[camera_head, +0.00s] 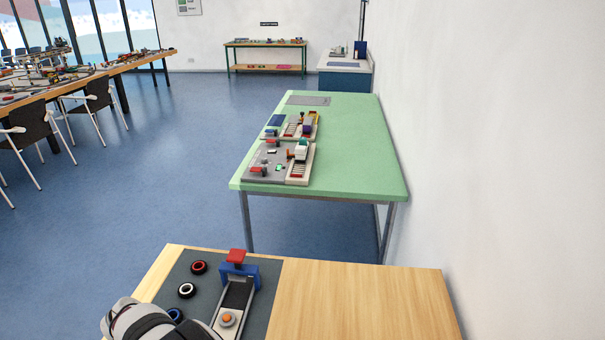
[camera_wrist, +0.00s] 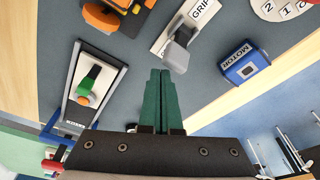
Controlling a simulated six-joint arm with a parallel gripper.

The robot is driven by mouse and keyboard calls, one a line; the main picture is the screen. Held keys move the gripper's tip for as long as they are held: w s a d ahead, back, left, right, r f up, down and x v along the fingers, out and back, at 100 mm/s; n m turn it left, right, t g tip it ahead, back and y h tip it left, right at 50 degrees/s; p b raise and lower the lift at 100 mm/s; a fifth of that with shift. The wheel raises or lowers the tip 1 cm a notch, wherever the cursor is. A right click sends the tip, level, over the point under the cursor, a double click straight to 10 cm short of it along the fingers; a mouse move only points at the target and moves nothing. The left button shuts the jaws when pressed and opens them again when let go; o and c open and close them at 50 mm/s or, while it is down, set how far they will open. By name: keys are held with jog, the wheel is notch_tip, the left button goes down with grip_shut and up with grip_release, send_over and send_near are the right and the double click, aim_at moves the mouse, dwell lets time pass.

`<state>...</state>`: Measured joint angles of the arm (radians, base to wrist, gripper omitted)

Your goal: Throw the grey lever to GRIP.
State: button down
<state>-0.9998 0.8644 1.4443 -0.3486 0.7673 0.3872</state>
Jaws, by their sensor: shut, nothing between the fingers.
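The grey lever (camera_wrist: 177,55) stands on a white plate (camera_wrist: 186,28) lettered GRIP, at the upper middle of the wrist view. Its light grey end leans toward my gripper. The rest of the plate's lettering is cut off or hidden. My gripper (camera_wrist: 160,74) has green fingers pressed together and empty. Its fingertips show just below and left of the lever's end; I cannot tell whether they touch it. The head view shows no lever and no fingertips.
A blue MOTOR box (camera_wrist: 241,66) sits right of the lever, a numbered white dial (camera_wrist: 283,7) beyond it. Left are a track with a green and orange piece (camera_wrist: 87,88) and an orange part (camera_wrist: 103,17). The head view shows bare wood (camera_head: 355,305) at right.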

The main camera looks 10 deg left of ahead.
dwell(0.3)
jog(key=shift+s, duration=1.9)
jog(key=shift+w, duration=0.6)
jog(key=shift+r, duration=0.2)
notch_tip(320, 180, up, 7)
jog(key=shift+f, duration=0.15)
jog(key=shift+w, duration=0.1)
